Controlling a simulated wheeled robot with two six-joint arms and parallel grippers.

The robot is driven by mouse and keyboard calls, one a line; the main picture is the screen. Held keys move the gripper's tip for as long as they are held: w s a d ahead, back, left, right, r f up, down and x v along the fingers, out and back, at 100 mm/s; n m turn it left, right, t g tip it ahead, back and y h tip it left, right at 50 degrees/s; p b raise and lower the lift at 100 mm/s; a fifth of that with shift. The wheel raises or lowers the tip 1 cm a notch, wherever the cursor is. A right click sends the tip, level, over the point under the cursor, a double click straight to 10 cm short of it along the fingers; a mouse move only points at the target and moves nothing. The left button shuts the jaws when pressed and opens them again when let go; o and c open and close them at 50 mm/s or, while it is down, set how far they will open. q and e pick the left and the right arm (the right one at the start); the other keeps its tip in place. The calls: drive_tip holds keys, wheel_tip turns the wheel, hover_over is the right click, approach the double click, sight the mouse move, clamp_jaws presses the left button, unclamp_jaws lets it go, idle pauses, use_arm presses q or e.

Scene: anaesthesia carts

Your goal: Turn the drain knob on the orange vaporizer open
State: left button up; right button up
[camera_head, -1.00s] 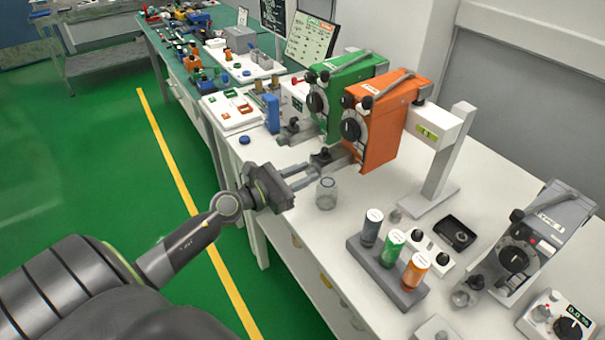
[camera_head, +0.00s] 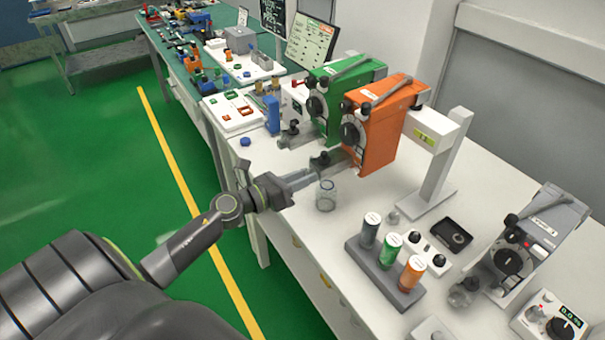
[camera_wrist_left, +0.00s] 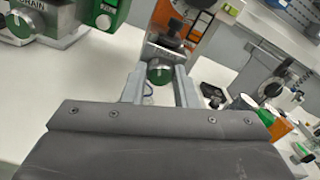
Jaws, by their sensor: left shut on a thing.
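The orange vaporizer (camera_head: 378,130) hangs upright on its stand, with a black dial on its front face. Its drain block sticks out low at the front, with a black cap (camera_head: 320,160) on top. In the left wrist view the drain knob (camera_wrist_left: 158,72) shows a round greenish face, below the block and the black cap (camera_wrist_left: 172,38). My left gripper (camera_head: 316,173) reaches in from the left at the block's front end. In the left wrist view its two fingers (camera_wrist_left: 159,88) stand on either side of the knob, shut on it. My right gripper is not in view.
A green vaporizer (camera_head: 335,98) stands close on the left. A glass jar (camera_head: 326,196) stands just beside and below my fingers. A rack (camera_head: 388,270) of bottles, a grey vaporizer (camera_head: 530,245) and a white stand (camera_head: 440,175) are to the right.

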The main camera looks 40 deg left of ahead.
use_arm(q)
drive_tip(key=shift+n+h+p, duration=0.4)
drive_tip(key=shift+n+p, duration=3)
drive_tip(key=shift+n, duration=3.8)
drive_tip(key=shift+f, duration=0.1)
drive_tip(key=o, duration=1)
drive_tip(key=shift+a, duration=0.1)
